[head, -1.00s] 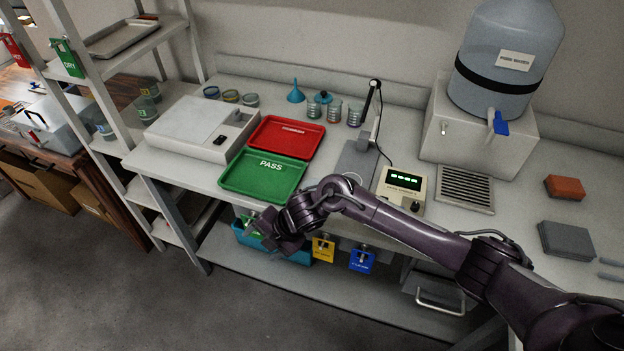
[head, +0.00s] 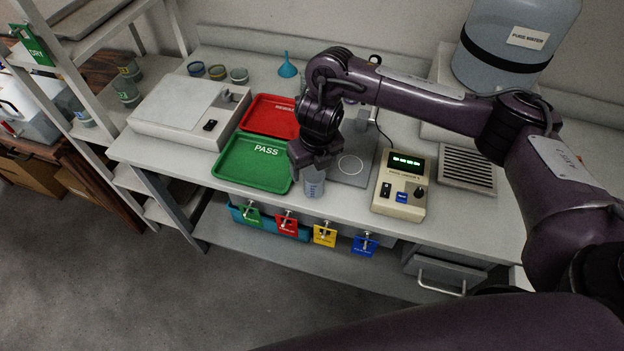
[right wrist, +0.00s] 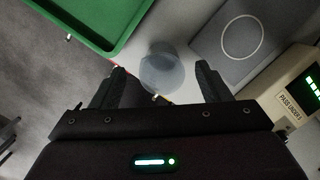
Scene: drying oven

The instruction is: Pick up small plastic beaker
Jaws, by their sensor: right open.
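A small translucent beaker (head: 313,184) stands upright on the bench near its front edge, just right of the green PASS tray. My right gripper (head: 311,163) is directly above it, pointing down, and hides its upper part. In the right wrist view the beaker (right wrist: 166,72) shows between the two open fingers of my right gripper (right wrist: 162,80). I cannot tell whether a finger touches it. My left gripper is not in view.
The green tray (head: 250,180) and red tray (head: 268,116) lie left of the beaker. A flat plate with a ring (head: 350,166) and a display box (head: 402,187) are to its right. Coloured tags on clips (head: 325,233) hang below the bench edge.

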